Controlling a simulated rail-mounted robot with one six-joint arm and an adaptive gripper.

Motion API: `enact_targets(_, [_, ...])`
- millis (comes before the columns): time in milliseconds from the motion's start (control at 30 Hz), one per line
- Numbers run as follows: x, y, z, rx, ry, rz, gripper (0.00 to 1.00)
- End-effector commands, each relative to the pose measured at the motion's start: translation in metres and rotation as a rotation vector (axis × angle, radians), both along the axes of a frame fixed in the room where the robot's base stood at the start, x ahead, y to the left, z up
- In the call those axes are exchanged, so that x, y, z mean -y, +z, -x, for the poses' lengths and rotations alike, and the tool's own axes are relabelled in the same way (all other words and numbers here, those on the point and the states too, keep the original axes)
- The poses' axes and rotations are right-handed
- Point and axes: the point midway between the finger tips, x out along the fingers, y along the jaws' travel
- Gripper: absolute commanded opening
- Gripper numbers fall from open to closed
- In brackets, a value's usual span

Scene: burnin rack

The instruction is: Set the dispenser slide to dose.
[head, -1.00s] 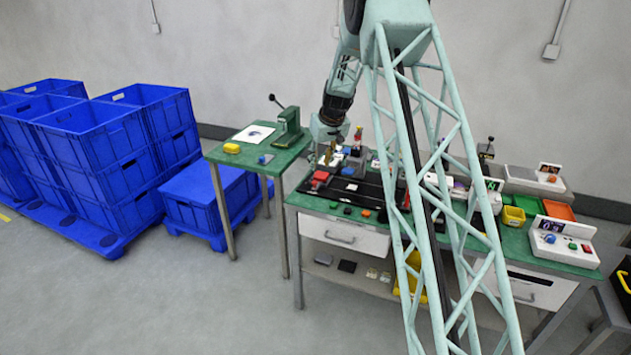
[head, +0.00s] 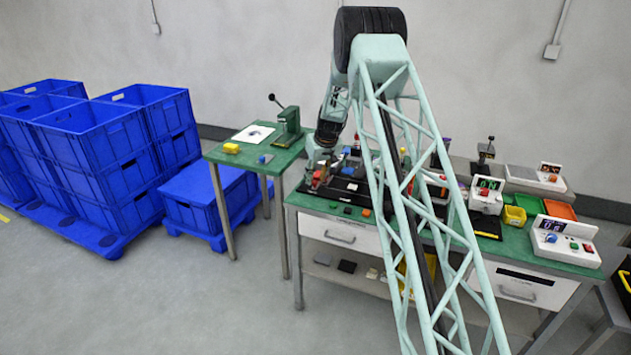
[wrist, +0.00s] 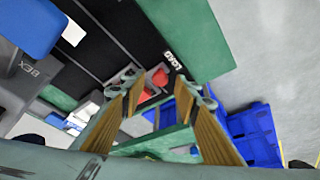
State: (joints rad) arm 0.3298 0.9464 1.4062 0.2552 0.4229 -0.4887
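The dispenser is a long black track; its bare black surface shows in the wrist view (wrist: 120,28), with a white LOAD label near one end. A red block (wrist: 158,78), which looks like the slide's knob, sits close to that label and shows between my fingertips. My gripper (wrist: 158,84) is open, its two brown-padded fingers apart on either side of the red block; I cannot tell whether either touches it. In the head view my gripper (head: 318,172) is low over the left end of the track, and my arm hides much of the track.
A grey block lettered BCX (wrist: 35,75) and a blue part (wrist: 25,28) stand beside the track. The green bench (head: 520,245) holds several devices to the right. A smaller green table (head: 245,165) and stacked blue crates (head: 80,150) stand to the left.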

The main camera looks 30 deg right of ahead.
Motion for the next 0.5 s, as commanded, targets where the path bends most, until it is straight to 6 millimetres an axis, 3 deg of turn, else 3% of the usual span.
enact_targets(500, [0.000, -0.014, -0.006, 0.001, 0.000, 0.000, 0.29])
